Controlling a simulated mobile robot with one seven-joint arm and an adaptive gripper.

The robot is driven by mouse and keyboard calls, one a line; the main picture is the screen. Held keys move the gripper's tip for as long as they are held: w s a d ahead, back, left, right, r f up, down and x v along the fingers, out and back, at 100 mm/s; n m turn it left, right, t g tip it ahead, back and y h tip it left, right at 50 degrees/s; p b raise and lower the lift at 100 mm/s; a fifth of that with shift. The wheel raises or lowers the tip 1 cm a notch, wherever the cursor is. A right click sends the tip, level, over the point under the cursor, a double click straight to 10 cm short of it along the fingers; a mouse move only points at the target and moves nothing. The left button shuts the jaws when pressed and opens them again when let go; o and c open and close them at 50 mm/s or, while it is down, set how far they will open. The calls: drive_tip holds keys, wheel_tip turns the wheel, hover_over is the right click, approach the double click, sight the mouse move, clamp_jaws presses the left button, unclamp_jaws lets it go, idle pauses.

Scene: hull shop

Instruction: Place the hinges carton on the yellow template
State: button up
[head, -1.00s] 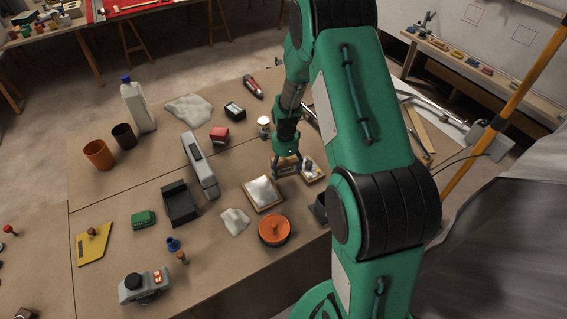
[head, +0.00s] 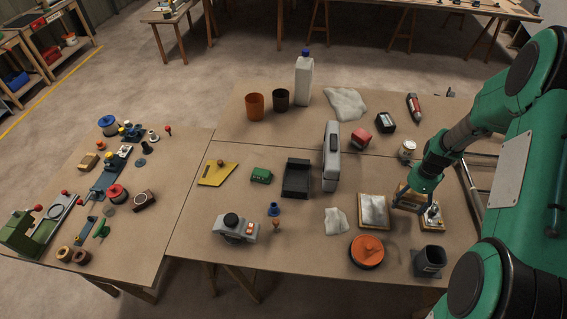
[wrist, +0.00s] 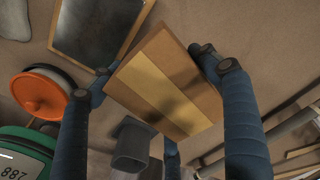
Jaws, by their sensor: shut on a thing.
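The hinges carton (wrist: 165,85), a brown cardboard box with a paler tape strip, is between the fingers of my gripper (wrist: 160,80) in the wrist view. My gripper is shut on it. In the head view my gripper (head: 412,204) is at the right end of the table, and its fingers and a small board with fittings make the carton hard to pick out. The yellow template (head: 214,175), a flat plate with a brown knob on it, lies far to the left on the same table.
Bare tabletop surrounds the template.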

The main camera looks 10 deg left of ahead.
drive_tip(key=shift+r, duration=0.15)
wheel_tip(320, 180, up, 12)
drive_tip(key=shift+r, duration=0.1)
drive_tip(key=w+a+n+p, duration=0.1)
drive_tip(key=w+a+n, duration=0.15)
drive_tip(key=a, duration=0.75)
drive_tip(key=w+a+n+p, duration=0.15)
drive_tip(key=a+n, duration=0.25)
drive_tip(key=a, duration=0.6)
drive_tip(key=w+a+n, duration=0.2)
drive_tip(key=a+n, duration=0.1)
drive_tip(key=a, duration=0.7)
drive_tip(key=s+a+n+p, duration=0.1)
drive_tip(key=s+a+n, duration=0.3)
drive_tip(key=a, duration=0.8)
drive_tip(key=s+a+n+p, duration=0.1)
drive_tip(key=s+a+n, duration=0.25)
drive_tip(key=a, duration=0.75)
drive_tip(key=s+a+n+p, duration=0.1)
drive_tip(key=s+a+n, duration=0.3)
drive_tip(key=a, duration=0.8)
drive_tip(key=shift+m, duration=0.3)
drive_tip(key=shift+w+d+f, duration=0.1)
drive_tip(key=shift+d+f, duration=0.05)
drive_tip(key=shift+f, duration=2.7)
drive_tip(key=shift+w+d+f, duration=0.1)
drive_tip(key=shift+f, duration=2.75)
